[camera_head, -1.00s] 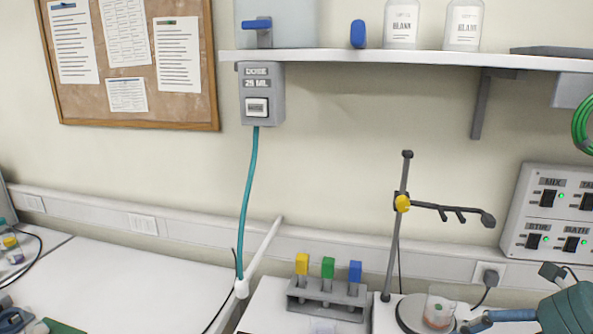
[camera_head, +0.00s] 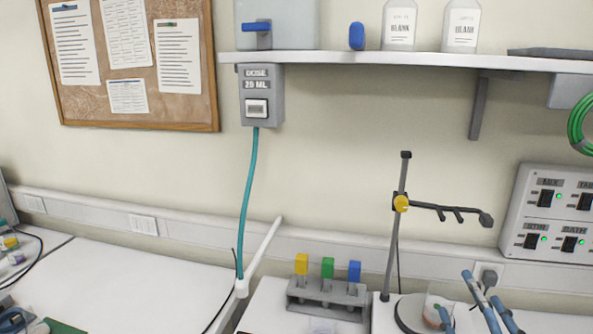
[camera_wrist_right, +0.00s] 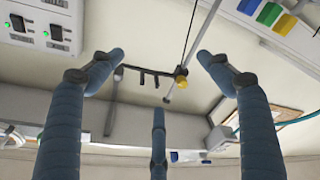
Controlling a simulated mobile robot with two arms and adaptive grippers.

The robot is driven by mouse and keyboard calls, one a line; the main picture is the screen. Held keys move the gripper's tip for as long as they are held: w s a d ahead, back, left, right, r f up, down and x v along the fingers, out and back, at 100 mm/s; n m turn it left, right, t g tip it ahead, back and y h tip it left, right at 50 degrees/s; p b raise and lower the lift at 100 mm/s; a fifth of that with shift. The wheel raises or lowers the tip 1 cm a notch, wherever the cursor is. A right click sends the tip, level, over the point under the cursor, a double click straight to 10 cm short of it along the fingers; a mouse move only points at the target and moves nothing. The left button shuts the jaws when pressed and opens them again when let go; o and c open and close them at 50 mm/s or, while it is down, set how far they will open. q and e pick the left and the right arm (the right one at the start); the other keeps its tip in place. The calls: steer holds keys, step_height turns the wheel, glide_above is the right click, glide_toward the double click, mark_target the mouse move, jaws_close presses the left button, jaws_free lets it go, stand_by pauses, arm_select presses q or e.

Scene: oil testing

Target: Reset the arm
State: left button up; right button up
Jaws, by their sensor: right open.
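My right gripper (camera_head: 468,290) shows at the bottom right of the head view, with blue-grey fingers pointing up and its palm out of frame. It is beside the stirrer plate (camera_head: 405,316) and the glass beaker (camera_head: 432,300). One fingertip overlaps the beaker in the picture; I cannot tell whether they touch. In the right wrist view, my right gripper (camera_wrist_right: 157,75) has its fingers spread wide with nothing between them. My left gripper is not clearly seen in either view.
A clamp stand (camera_head: 397,240) rises behind the plate, its arm reaching right. A grey rack (camera_head: 328,300) with coloured-top pieces stands left of it. A switch panel (camera_head: 553,213) is at the right. The shelf (camera_head: 400,60) holds bottles. The left bench (camera_head: 130,270) is mostly clear.

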steer(key=s+f+m+g+h, duration=0.1)
steer(key=s+f+m+g, duration=0.15)
steer(key=f, duration=0.45)
steer(key=s+f+m+g+h, duration=0.1)
steer(key=s+f+m+g, duration=0.15)
steer(key=f, duration=0.35)
steer(key=s+a+f+m+g+y, duration=0.1)
steer(key=s+a+f+g+y, duration=0.1)
steer(key=s+a+f+g, duration=0.55)
steer(key=s+a+f+m+g+y, duration=0.1)
steer(key=s+a+f+g+y, duration=0.3)
steer(key=s+f, duration=0.75)
step_height(320, 180, down, 29)
steer(key=s+h+b, duration=0.1)
steer(key=h+b, duration=0.1)
steer(key=b, duration=0.3)
steer(key=s+d+f+b, duration=0.1)
steer(key=s+f+b, duration=0.1)
steer(key=s+f, duration=0.7)
steer(key=s+d+f+g+b, duration=0.1)
steer(key=s+d+f+b, duration=0.1)
steer(key=s+f, duration=0.7)
step_height(320, 180, down, 5)
steer(key=shift+r+n+b, duration=0.2)
steer(key=shift+n+b, duration=0.1)
steer(key=shift+b, duration=0.2)
steer(key=shift+g, duration=0.25)
